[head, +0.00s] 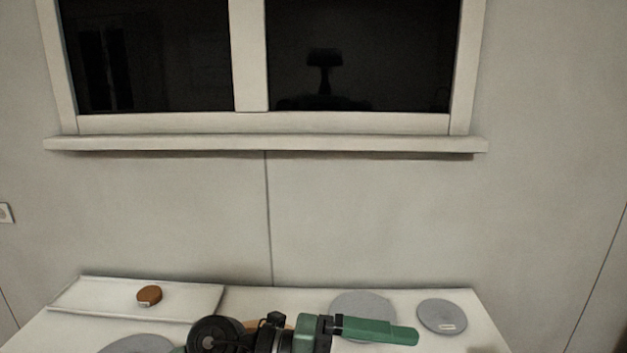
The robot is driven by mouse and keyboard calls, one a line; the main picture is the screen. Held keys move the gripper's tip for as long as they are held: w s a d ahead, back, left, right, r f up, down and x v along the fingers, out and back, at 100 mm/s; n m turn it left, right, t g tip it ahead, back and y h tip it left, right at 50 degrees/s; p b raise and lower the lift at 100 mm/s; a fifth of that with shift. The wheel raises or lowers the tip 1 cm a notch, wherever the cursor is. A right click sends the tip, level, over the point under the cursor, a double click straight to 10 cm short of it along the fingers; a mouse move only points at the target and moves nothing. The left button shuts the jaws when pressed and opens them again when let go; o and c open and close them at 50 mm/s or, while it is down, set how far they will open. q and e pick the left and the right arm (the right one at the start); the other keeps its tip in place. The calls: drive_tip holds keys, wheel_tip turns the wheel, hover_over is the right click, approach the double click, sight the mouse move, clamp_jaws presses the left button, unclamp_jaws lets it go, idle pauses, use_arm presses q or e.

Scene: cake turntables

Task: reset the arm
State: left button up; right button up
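My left arm comes in along the bottom of the head view, and its green gripper (378,331) points right over the table. The fingers show side-on as one green bar, so I cannot tell whether they are open or shut. Nothing shows hanging from the fingertips. The gripper covers the front part of a grey round turntable (362,300). My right gripper is not in view.
On the white table (270,302), a second grey turntable (442,315) with a small pale label stands to the right. Another grey disc (140,346) is cut off at the bottom left. A brown round item (149,295) lies on a white tray (200,300). A wall is behind.

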use_arm(q)
drive_tip(key=w+a+r+n+t+h, duration=0.3)
drive_tip(key=a+r+n+t+h, duration=0.15)
drive_tip(key=r+n+t, duration=0.3)
drive_tip(key=w+a+n+t+y, duration=0.7)
drive_tip(key=a+n+t+y, duration=0.15)
drive_tip(key=n+t, duration=0.55)
drive_tip(key=a+f+n+g+y, duration=0.2)
drive_tip(key=a+f+n+y, duration=0.95)
drive_tip(key=f, duration=0.45)
drive_tip(key=s+a+f+n+g+y, duration=0.1)
drive_tip(key=s+a+f+g, duration=0.25)
drive_tip(key=f, duration=0.35)
drive_tip(key=s+a+f+g+y, duration=0.1)
drive_tip(key=s+a+f+g, duration=0.15)
drive_tip(key=s+f, duration=0.35)
drive_tip(key=s+f+g, duration=0.4)
drive_tip(key=s+f, duration=0.1)
drive_tip(key=s, duration=0.3)
drive_tip(key=s+f+g, duration=0.4)
drive_tip(key=s, duration=0.4)
wheel_tip(320, 180, down, 26)
drive_tip(key=s+g, duration=0.1)
drive_tip(key=g, duration=0.1)
drive_tip(key=s+a+f, duration=0.2)
drive_tip(key=s+f, duration=1.3)
drive_tip(key=f, duration=0.1)
drive_tip(key=shift+s+a, duration=0.25)
drive_tip(key=shift+s, duration=0.15)
